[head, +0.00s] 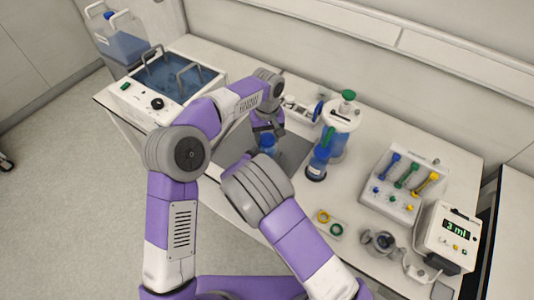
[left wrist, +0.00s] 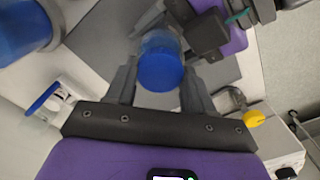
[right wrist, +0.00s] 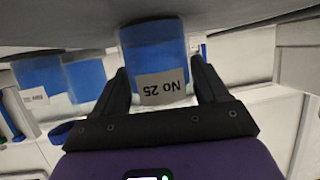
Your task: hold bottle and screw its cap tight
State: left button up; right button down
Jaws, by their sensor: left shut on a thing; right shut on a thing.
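The bottle (head: 268,143) with a blue cap stands upright, on or just above the dark grey mat (head: 294,150). My left gripper (head: 265,125) reaches it from the far side. In the left wrist view, the fingers of my left gripper (left wrist: 160,82) are closed on either side of the blue cap (left wrist: 160,70). In the right wrist view, which is upside down, my right gripper (right wrist: 160,82) is closed around the bottle body (right wrist: 155,60), with its "No 25" label and blue liquid. In the head view my right forearm hides the right gripper. How far the cap is seated cannot be seen.
Close to the right stand a blue bottle (head: 318,162) and a large green-capped vessel (head: 341,117). Yellow and green rings (head: 323,216) lie nearer. A valve rack (head: 398,190) and a "3 ml" display unit (head: 447,240) are farther right. A water bath (head: 160,92) stands left.

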pick_arm(q)
jog(key=m, duration=1.9)
jog(key=shift+m, duration=0.4)
jog(key=m, duration=0.6)
jog(key=shift+f+m, duration=0.1)
jog(key=shift+m, duration=0.3)
jog(key=o, duration=1.2)
jog(key=shift+o, duration=0.2)
jog(key=shift+s, duration=0.1)
pick_arm(e)
jog(key=shift+w, duration=0.1)
